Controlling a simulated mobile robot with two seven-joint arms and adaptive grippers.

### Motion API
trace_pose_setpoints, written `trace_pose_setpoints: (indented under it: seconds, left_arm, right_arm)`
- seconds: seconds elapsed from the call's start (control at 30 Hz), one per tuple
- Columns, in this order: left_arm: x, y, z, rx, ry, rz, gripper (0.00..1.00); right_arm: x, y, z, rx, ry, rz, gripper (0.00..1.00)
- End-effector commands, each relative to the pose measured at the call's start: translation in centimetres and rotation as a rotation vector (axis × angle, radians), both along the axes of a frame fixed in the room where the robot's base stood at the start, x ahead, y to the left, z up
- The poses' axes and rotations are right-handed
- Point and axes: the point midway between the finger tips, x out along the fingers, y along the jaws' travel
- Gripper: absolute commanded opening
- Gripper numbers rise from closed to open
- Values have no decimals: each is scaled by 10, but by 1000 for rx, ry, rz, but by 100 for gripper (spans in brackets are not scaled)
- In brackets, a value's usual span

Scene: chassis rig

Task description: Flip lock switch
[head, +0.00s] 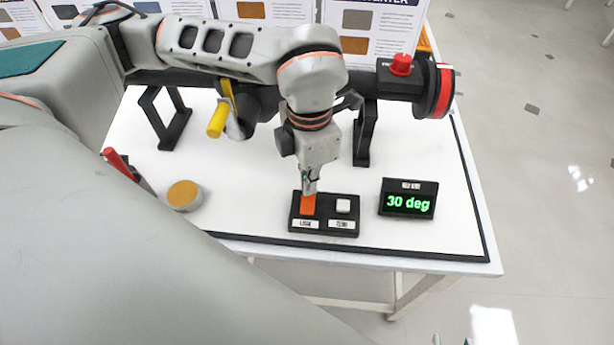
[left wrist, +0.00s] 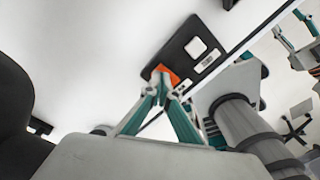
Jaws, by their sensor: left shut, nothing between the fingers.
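The lock switch (head: 308,204) is an orange rocker on the left of a small black panel (head: 325,227), above a label that seems to read LOCK. My left gripper (head: 310,187) points down with its fingers shut and empty, its tips right at the switch's upper part. I cannot tell whether they press on it. In the left wrist view the fingertips (left wrist: 161,78) cover part of the orange switch (left wrist: 172,76). My right gripper (head: 452,341) shows only as two separate fingertips at the bottom edge; it also appears at the upper right of the left wrist view (left wrist: 296,28).
A white button (head: 343,206) sits beside the switch. A display (head: 408,198) to the right reads 30 deg. Behind stands a black rig with a red-ringed wheel (head: 440,90) and yellow handle (head: 217,121). A tan round piece (head: 184,195) lies left on the white table (head: 250,205).

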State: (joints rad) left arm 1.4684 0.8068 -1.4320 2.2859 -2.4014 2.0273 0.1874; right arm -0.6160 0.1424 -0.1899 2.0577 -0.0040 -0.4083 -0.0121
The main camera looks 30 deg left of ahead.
Motion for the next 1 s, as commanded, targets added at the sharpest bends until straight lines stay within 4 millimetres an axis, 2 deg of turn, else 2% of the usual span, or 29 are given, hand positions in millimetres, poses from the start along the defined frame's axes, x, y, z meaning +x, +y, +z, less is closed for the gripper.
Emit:
trace_pose_setpoints:
  seconds: [1.0]
  left_arm:
    - [0, 0, -11, 0, 0, 0, 0]
  right_arm:
    - [-3, 0, -6, 1, 9, 0, 40]
